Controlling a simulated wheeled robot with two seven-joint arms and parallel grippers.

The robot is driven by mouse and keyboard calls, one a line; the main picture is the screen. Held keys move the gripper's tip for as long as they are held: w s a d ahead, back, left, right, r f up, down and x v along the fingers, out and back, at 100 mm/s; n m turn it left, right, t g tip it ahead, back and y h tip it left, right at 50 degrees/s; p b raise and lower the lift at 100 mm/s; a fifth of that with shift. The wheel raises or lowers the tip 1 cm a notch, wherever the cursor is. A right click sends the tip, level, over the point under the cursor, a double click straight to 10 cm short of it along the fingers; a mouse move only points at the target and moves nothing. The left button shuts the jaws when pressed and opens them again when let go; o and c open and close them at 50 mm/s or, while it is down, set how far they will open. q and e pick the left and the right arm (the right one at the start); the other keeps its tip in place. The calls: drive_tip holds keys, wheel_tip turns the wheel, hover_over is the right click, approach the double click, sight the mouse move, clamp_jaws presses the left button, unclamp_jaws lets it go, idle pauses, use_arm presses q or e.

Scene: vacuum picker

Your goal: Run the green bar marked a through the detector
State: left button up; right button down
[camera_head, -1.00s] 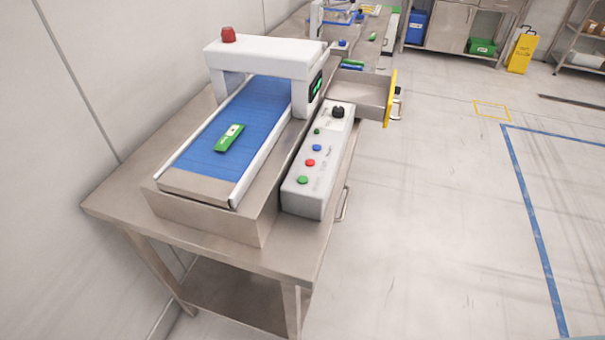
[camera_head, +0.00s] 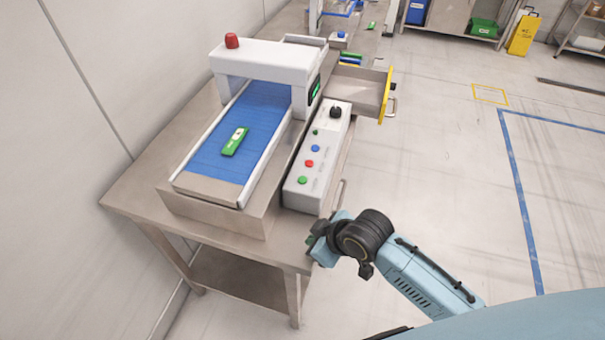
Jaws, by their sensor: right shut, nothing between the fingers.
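The green bar (camera_head: 235,141) with a white label lies flat on the near half of the blue conveyor belt (camera_head: 205,161). The mark on its label is too small to read. The white detector arch (camera_head: 262,60) with a red lamp (camera_head: 231,40) spans the belt behind the bar. The grey control box (camera_head: 318,160) beside the belt carries green, red and blue buttons and a black knob. My right gripper (camera_head: 313,241) is shut and empty by the table's front right corner, below the box's near end and apart from the bar. My left gripper is out of view.
An open metal drawer (camera_head: 361,88) with a yellow front juts out right of the detector. The steel table (camera_head: 135,188) has bare surface left of the conveyor. A wall (camera_head: 75,110) runs along the left.

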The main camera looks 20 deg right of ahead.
drive_tip(key=w+a+r+n+y+p, duration=0.1)
drive_tip(key=w+a+r+n, duration=0.1)
drive_tip(key=w+r+n, duration=0.45)
wheel_tip(320, 180, up, 9)
drive_tip(key=n+t+p, duration=0.1)
drive_tip(key=n, duration=0.1)
hover_over(303, 180)
drive_tip(key=shift+s+d+f+y, duration=0.1)
drive_tip(key=shift+s+d+y, duration=0.2)
drive_tip(key=shift+d+y, duration=0.1)
wheel_tip(303, 180, down, 8)
drive_tip(key=b, duration=0.8)
drive_tip(key=shift+f, duration=0.35)
drive_tip(key=shift+f, duration=0.2)
idle(0.4)
drive_tip(key=shift+f, duration=0.25)
